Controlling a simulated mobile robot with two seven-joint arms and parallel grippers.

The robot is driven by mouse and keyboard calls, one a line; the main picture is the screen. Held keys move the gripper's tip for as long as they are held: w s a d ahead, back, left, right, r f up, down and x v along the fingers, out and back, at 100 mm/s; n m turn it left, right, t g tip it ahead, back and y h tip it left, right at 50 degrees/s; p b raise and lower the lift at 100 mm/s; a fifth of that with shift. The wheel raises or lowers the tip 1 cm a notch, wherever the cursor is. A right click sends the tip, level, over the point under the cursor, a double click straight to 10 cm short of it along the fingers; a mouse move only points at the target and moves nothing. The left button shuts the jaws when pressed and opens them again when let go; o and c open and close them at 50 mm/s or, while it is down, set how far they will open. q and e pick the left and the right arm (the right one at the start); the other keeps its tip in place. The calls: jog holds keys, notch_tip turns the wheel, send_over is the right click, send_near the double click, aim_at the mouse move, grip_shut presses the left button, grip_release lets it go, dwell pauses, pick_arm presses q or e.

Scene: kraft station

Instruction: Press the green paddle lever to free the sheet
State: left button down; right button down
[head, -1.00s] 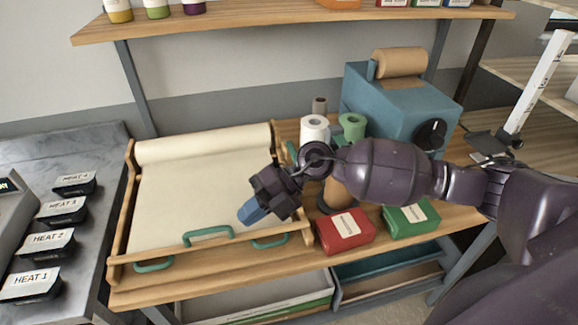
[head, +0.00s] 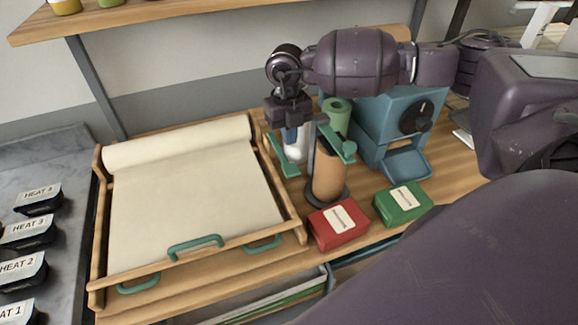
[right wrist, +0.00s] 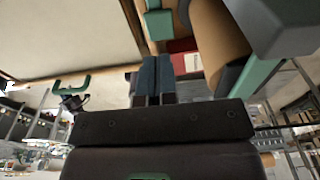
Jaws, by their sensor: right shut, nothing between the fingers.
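A flat green paddle (head: 281,154) slants beside the right side of the wooden tray. A second green piece (head: 336,139) sits on top of a dark post at the upright brown kraft roll (head: 326,177); I cannot tell for sure which is the lever. A cream sheet (head: 190,195) lies flat in the tray. My right gripper (head: 290,146) points down, shut and empty, just at the paddle's right; touching cannot be told. Its blue fingertips (right wrist: 154,75) are together in the right wrist view, with green parts above and to the right. My left gripper is not in view.
The wooden tray (head: 281,205) has green handles along its front. A red box (head: 338,224) and a green box (head: 402,203) lie in front right. A blue machine (head: 389,125) with a dark knob stands behind. A shelf (head: 180,14) runs above; heat-labelled dark containers are left.

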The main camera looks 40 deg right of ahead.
aim_at(291, 168)
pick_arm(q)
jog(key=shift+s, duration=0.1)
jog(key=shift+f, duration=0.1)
pick_arm(e)
jog(key=shift+f, duration=0.1)
